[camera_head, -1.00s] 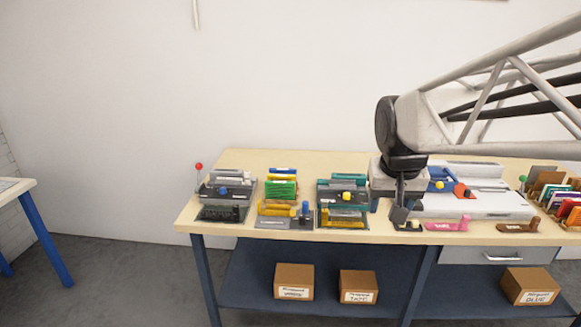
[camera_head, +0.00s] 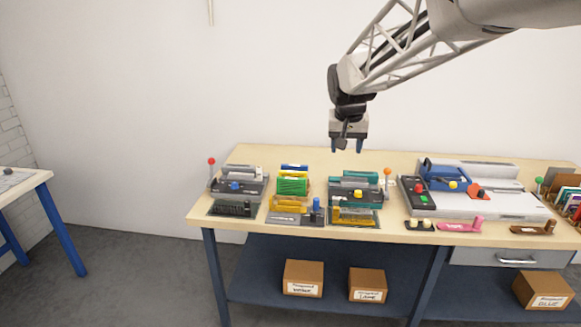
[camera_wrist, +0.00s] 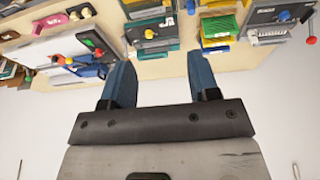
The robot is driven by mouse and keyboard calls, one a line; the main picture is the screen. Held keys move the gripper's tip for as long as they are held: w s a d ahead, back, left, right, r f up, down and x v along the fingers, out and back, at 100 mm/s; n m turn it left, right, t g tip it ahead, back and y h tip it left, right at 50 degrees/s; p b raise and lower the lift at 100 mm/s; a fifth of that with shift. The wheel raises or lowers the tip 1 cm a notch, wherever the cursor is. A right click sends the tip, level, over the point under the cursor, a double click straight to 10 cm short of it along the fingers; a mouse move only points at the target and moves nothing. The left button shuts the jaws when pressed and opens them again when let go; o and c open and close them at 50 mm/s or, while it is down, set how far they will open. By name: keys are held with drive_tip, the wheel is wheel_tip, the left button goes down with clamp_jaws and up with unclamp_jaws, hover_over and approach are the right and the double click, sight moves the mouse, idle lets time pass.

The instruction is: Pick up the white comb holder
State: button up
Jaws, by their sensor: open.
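A small white piece (camera_head: 244,170), which looks like the white comb holder, lies at the back of the leftmost machine on the bench. It is small, and I cannot make out its exact shape. It also appears near the top right of the wrist view (camera_wrist: 268,36). My gripper (camera_head: 347,148) is open and empty, fingers pointing down, above the back of the bench. It is to the right of the white piece and apart from it. In the wrist view my two blue fingers (camera_wrist: 160,78) stand wide apart with nothing between them.
A green and yellow stack (camera_head: 292,186) stands between the white piece and a teal-backed machine (camera_head: 354,197). A red-knobbed lever (camera_head: 211,162) rises at the left. A large light-grey machine (camera_head: 500,203) fills the right. Bare bench top (camera_head: 262,154) shows along the back.

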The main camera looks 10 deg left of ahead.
drive_tip(key=w+a+f, duration=0.2)
drive_tip(key=w+a, duration=0.4)
drive_tip(key=w, duration=0.3)
drive_tip(key=t, duration=0.1)
approach(259, 168)
drive_tip(key=x, duration=0.2)
drive_tip(key=shift+w+a+f, duration=0.1)
drive_tip(key=shift+w+f, duration=0.15)
drive_tip(key=shift+w, duration=0.15)
drive_tip(key=shift+f, duration=0.1)
drive_tip(key=shift+x, duration=1.25)
drive_tip(key=shift+w+f, duration=0.1)
drive_tip(key=shift+f, duration=0.05)
drive_tip(key=shift+x, duration=2.45)
